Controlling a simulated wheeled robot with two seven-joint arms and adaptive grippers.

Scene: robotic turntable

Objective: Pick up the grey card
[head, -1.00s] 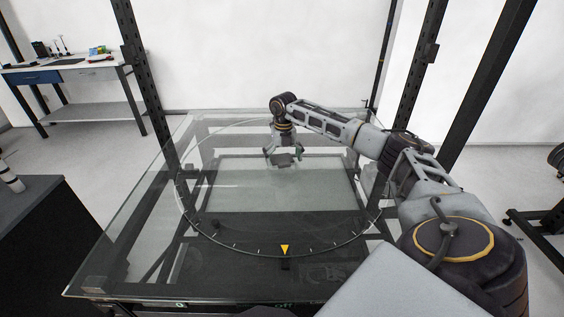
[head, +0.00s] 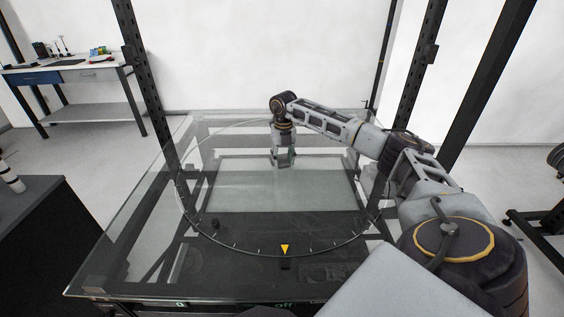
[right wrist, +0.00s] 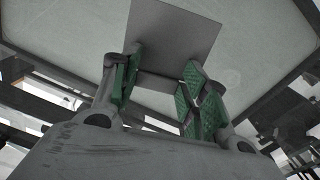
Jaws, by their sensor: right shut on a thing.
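The grey card (right wrist: 172,32) is a flat, plain grey piece between the fingertips of my right gripper (right wrist: 158,75) in the right wrist view. The green-padded fingers are closed on its near part, and the rest extends past the tips. In the head view my right gripper (head: 284,162) points down over the far part of the round glass turntable (head: 262,222). The card can hardly be made out there. I cannot tell whether it touches the glass. My left gripper is not in view.
The turntable has tick marks and a yellow triangle (head: 285,250) at its front. A small dark knob (head: 215,223) sits at its left. Black frame posts (head: 147,80) stand around the glass table. A dark cabinet (head: 45,235) is at the left.

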